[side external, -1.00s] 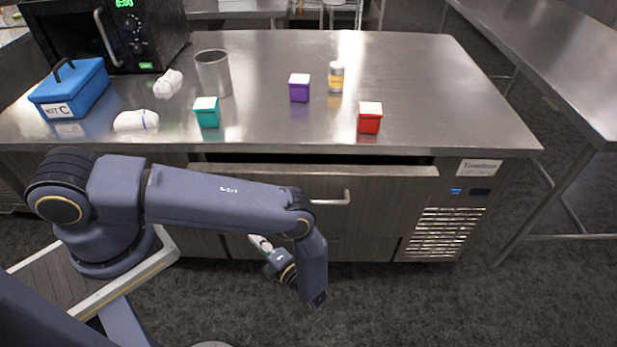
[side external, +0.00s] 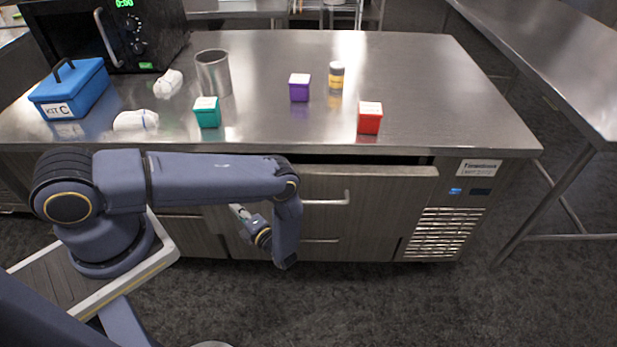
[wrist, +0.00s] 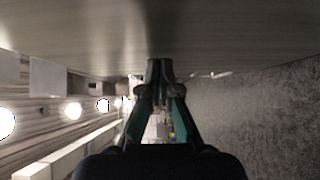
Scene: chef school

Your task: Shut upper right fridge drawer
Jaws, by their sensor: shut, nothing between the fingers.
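The upper right fridge drawer (side external: 385,195) is in the counter front in the side external view. It stands out a little, with a dark gap along its top edge. Its bar handle (side external: 347,197) faces me, and my arm hides its left part. My gripper (side external: 237,209) is at the left, low in front of the drawer fronts, angled up and left. In the wrist view my gripper's fingertips (wrist: 160,68) are together with nothing between them. A smooth grey surface fills the top there. I cannot tell whether the gripper touches any front.
A lower drawer (side external: 345,247) is below. On the counter (side external: 440,90) stand a red box (side external: 369,119), a purple box (side external: 299,89), a teal box (side external: 207,114), a metal cup (side external: 213,74) and a blue kit case (side external: 70,88). The floor (side external: 400,305) in front is clear.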

